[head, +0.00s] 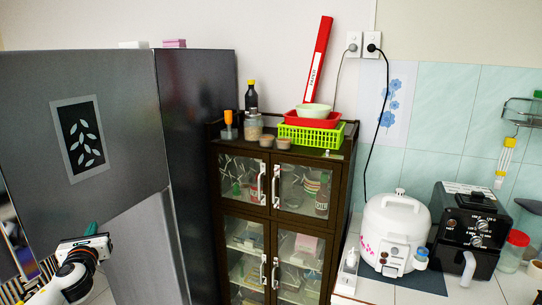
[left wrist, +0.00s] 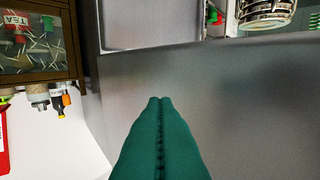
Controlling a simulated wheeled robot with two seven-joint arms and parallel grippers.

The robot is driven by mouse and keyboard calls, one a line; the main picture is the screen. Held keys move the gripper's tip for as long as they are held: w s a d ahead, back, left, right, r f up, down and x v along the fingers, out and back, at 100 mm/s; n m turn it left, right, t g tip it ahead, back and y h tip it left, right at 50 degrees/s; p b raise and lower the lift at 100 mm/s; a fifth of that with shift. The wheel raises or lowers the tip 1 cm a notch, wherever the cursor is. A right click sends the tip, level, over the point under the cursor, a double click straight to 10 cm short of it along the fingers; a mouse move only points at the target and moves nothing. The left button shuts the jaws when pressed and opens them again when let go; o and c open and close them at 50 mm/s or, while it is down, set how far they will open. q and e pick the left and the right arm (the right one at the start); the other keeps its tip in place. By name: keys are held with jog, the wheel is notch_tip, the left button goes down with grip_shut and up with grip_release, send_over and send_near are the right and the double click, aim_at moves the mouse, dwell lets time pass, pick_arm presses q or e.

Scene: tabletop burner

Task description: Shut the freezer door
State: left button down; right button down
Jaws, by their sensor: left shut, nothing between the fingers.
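The freezer door (head: 125,115) is the large grey upper panel at the left of the head view, with a dark leaf picture (head: 82,140) on it. It also fills much of the left wrist view (left wrist: 255,110). It seems swung out, reaching past the lower fridge door (head: 140,245); its inside is hidden. My left gripper (head: 91,228) is low in front of the panel. Its green fingers (left wrist: 154,100) are shut and empty, pointing at the grey face; I cannot tell if they touch it. My right gripper is not in view.
The fridge's dark side (head: 200,160) stands beside a brown glass-door cabinet (head: 275,225) with jars and baskets on top. A white cooker (head: 396,235) and a black appliance (head: 472,230) stand on the counter at right. Small items show at the wrist view's top right.

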aim_at(70, 225)
pick_arm(q)
jog(key=shift+a, duration=0.2)
jog(key=shift+w+a, duration=0.15)
jog(key=shift+a, duration=0.2)
jog(key=shift+w+a+b, duration=0.15)
jog(key=shift+w+a, duration=0.15)
jog(key=shift+a, duration=0.85)
jog(key=shift+w+a+b, duration=0.15)
jog(key=shift+w+a, duration=0.2)
jog(key=shift+a, duration=0.8)
jog(key=shift+w+a+b, duration=0.15)
jog(key=shift+w+a, duration=0.15)
jog(key=shift+a, duration=0.85)
